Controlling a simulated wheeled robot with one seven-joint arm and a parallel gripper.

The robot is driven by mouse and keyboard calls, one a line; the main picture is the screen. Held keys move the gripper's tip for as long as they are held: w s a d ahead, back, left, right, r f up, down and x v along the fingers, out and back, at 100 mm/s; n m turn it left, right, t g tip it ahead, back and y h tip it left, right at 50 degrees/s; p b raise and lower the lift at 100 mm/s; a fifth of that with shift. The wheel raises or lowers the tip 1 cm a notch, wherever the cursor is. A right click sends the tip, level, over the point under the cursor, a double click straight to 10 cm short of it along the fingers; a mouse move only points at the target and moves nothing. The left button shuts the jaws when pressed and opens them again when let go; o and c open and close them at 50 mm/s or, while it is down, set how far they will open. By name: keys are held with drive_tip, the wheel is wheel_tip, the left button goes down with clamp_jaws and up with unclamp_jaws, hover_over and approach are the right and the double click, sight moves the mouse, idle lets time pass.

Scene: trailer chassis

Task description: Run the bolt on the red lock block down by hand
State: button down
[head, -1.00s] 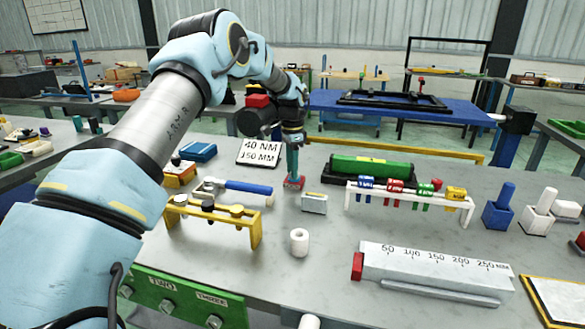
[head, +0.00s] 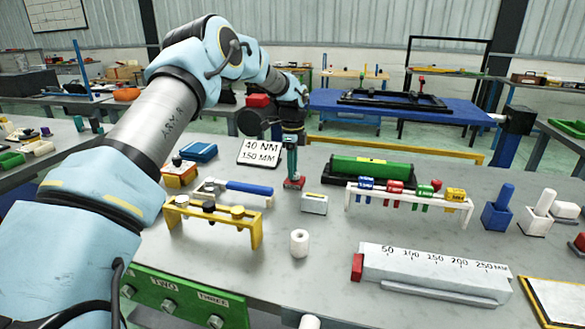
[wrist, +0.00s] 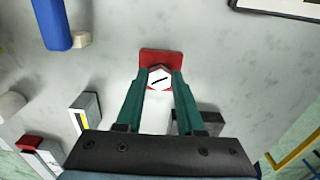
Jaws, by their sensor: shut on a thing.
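The red lock block (head: 294,184) sits on the grey bench below my gripper (head: 291,172). In the wrist view the red block (wrist: 160,56) shows behind and beside the bolt. The bolt's pale hexagonal head (wrist: 159,77), with a dark line across it, lies between the tips of my two teal fingers (wrist: 160,80). The fingers are shut on the bolt head from both sides. The bolt's shank is hidden, so I cannot tell how far it stands out of the block.
A small grey box (head: 314,204) stands close to the right of the block. A blue-handled tool (head: 248,187) and yellow rack (head: 212,220) are at left. The green tool (head: 371,169) and white rack (head: 410,195) are at right. A sign (head: 260,153) stands behind.

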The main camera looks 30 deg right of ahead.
drive_tip(key=shift+w+d+r, duration=0.1)
drive_tip(key=shift+w+r, duration=0.1)
drive_tip(key=shift+r, duration=0.1)
drive_tip(key=c, duration=0.8)
unclamp_jaws()
drive_tip(key=shift+o, duration=1.4)
drive_tip(key=shift+s+f, duration=0.15)
drive_tip(key=shift+f, duration=0.05)
wheel_tip(320, 180, up, 11)
drive_tip(key=b, duration=0.2)
drive_tip(key=shift+b, duration=0.4)
drive_tip(key=shift+f, duration=0.1)
